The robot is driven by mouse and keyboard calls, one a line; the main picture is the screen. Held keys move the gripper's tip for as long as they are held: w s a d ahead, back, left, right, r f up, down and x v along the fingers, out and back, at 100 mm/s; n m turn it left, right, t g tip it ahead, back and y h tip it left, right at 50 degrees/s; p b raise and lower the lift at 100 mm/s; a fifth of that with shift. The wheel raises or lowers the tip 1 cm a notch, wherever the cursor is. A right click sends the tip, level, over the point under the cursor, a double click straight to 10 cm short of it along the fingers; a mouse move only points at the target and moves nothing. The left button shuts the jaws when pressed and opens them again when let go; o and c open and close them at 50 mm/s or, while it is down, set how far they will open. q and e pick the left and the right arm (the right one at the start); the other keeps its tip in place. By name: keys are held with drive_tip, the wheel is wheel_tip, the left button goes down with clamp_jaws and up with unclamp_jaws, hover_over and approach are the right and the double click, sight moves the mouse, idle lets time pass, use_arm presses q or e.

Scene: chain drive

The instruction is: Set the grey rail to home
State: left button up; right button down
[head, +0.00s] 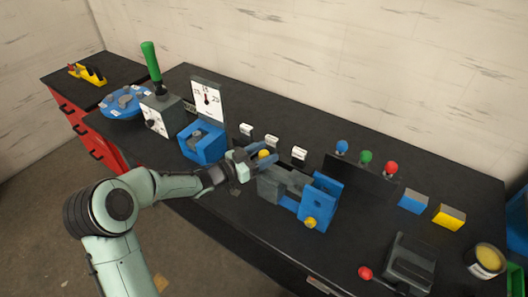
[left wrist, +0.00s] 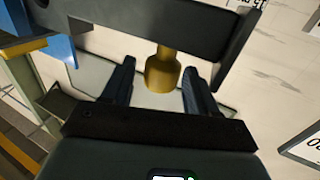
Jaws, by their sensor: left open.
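A grey rail piece (head: 271,188) lies at the middle of the bench between two blue blocks, the right one (head: 318,203) with a yellow knob (head: 310,223) at its front. Another yellow knob (head: 264,154) shows beside my left gripper (head: 250,158). In the left wrist view a yellow knob (left wrist: 162,73) stands between the spread fingers of my left gripper (left wrist: 158,88), with gaps on both sides. A dark grey bar (left wrist: 140,22) crosses above it in that view. My left gripper is open. It partly hides the space between the rail and the left blue block (head: 203,142).
A dial board (head: 207,98) and a green-handled lever (head: 151,62) stand at the left. Several white-topped switches and a panel with blue, green and red knobs (head: 365,158) stand behind the rail. A red-knobbed lever (head: 366,272) is at the front right.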

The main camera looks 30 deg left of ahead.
sight(285, 173)
use_arm(q)
drive_tip(key=shift+w, duration=0.1)
